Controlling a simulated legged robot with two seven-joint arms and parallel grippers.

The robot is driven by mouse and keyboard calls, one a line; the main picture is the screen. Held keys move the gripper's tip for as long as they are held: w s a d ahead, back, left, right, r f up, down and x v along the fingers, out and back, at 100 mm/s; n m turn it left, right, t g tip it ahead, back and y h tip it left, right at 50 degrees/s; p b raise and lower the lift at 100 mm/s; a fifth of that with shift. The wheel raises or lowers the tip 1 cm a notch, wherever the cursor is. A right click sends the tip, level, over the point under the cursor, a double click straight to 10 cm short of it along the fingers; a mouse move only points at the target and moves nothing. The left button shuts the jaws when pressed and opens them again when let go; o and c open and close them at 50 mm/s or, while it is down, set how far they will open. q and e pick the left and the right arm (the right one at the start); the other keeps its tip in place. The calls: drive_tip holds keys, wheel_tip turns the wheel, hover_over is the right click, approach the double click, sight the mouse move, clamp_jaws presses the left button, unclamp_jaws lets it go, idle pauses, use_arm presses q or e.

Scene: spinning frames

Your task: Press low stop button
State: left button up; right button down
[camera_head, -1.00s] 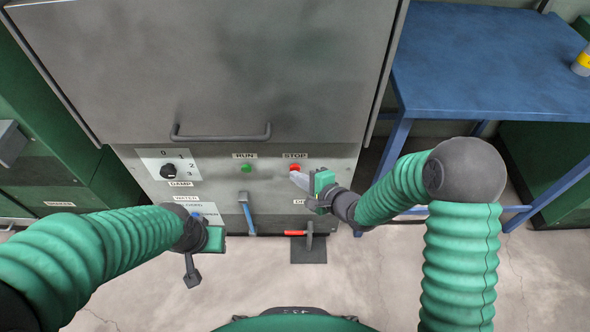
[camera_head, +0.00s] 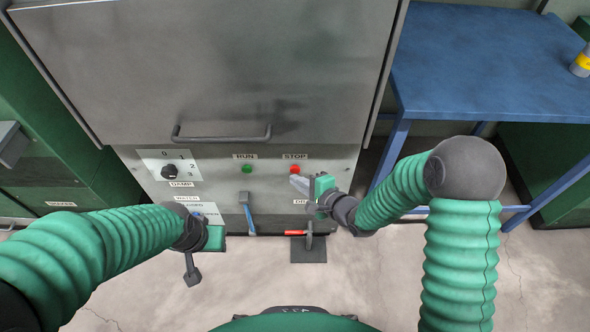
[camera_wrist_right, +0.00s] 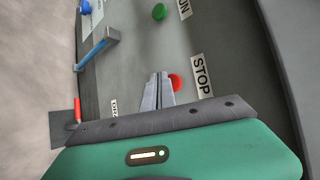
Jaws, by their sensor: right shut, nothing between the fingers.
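The red stop button (camera_head: 295,170) sits low on the grey machine panel, under a STOP label (camera_head: 295,156). In the right wrist view the button (camera_wrist_right: 176,82) shows partly behind the fingertips, beside its label (camera_wrist_right: 201,76). My right gripper (camera_head: 296,181) is shut and empty, its fingertips just below the button in the head view. The right wrist view shows the closed fingers (camera_wrist_right: 160,78) at the button's edge; I cannot tell whether they touch. My left gripper (camera_head: 192,272) hangs at the lower left, away from the button; its jaw state is unclear.
A green run button (camera_head: 247,169) is left of the stop button. A damp dial (camera_head: 169,172), a blue-handled lever (camera_head: 248,212) and a red-handled pedal (camera_head: 297,233) are nearby. A grey door handle (camera_head: 221,139) sits above. A blue table (camera_head: 480,65) stands at the right.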

drive_tip(key=shift+s, duration=0.2)
drive_tip(key=shift+s+p, duration=0.45)
drive_tip(key=shift+s, duration=2.05)
